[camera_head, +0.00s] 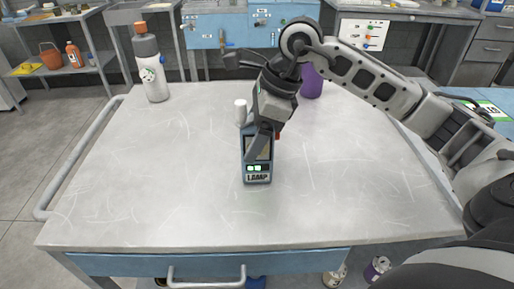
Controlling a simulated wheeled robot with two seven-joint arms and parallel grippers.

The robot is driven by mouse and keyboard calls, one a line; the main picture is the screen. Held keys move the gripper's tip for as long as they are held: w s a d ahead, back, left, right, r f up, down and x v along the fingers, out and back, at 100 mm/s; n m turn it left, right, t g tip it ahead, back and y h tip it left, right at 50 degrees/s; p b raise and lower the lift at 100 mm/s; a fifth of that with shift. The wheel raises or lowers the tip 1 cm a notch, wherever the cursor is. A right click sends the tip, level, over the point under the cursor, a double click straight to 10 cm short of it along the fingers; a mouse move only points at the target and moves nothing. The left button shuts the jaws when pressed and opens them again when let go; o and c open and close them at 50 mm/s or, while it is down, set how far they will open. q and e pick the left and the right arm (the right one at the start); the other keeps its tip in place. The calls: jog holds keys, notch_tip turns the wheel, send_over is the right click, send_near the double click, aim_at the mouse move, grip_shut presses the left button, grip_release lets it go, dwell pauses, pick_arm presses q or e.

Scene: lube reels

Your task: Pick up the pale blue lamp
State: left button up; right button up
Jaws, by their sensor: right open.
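The pale blue lamp (257,178), marked "LAMP", stands upright near the middle of the cart top. Small green lights show on its lower front. My right gripper (262,147) reaches in from the right and points down at the lamp. It is open, and its finger overlaps the upper part of the lamp in the picture. I cannot tell whether it touches. The gripper hides much of the lamp's top. My left gripper is not in view.
The grey cart top (150,190) is mostly clear. A white bottle with an orange band (155,85) stands at the back left, and a purple container (311,84) at the back behind my right arm. A white-topped item (240,112) shows just behind the lamp.

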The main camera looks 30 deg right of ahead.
jog(key=c, duration=1.2)
jog(key=shift+r, duration=0.1)
jog(key=shift+c, duration=0.6)
